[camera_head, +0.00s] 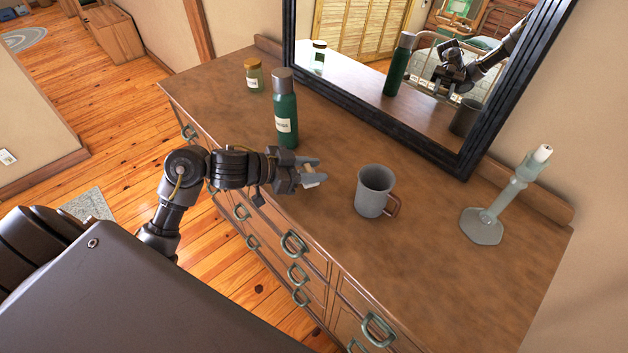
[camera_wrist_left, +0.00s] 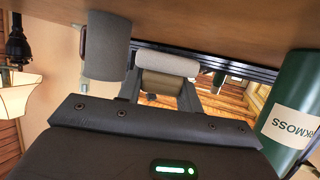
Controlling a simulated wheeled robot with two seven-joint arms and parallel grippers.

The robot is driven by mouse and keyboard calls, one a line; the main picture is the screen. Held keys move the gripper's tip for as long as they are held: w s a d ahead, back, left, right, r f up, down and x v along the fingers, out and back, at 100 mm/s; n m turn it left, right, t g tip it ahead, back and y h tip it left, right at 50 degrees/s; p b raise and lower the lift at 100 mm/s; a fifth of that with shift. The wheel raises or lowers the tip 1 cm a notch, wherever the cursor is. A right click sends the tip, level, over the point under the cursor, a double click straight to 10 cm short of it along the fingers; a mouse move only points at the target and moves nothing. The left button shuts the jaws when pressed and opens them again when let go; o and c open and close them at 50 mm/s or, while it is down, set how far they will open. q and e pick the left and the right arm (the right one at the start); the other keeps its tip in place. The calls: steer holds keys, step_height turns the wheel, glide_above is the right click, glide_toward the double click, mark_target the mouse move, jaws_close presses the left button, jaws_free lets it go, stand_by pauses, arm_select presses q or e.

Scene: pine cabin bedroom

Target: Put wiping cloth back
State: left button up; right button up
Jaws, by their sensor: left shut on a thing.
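My left gripper (camera_head: 315,173) is over the dresser top, between the green bottle and the grey mug. It is shut on a small pale thing (camera_head: 309,181), which I take to be the wiping cloth. In the left wrist view the cloth (camera_wrist_left: 167,66) looks like a whitish roll with an olive-brown part, between the two dark fingers. In the head view the fingers hide most of it. My right gripper is not in view.
On the wooden dresser (camera_head: 420,270) stand a green bottle (camera_head: 286,115), a small jar (camera_head: 253,78), a grey mug (camera_head: 373,192) and a candlestick (camera_head: 490,215). A black-framed mirror (camera_head: 375,117) stands behind. The dresser's front right top is clear.

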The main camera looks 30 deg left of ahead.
arm_select(q)
steer(key=shift+w+f, duration=0.15)
steer(key=shift+f, duration=0.05)
steer(key=shift+w+f, duration=0.15)
steer(key=shift+f, duration=0.1)
step_height(320, 180, down, 2)
steer(key=shift+f, duration=0.6)
steer(key=shift+f, duration=0.2)
steer(key=o, duration=1)
steer(key=shift+c, duration=0.2)
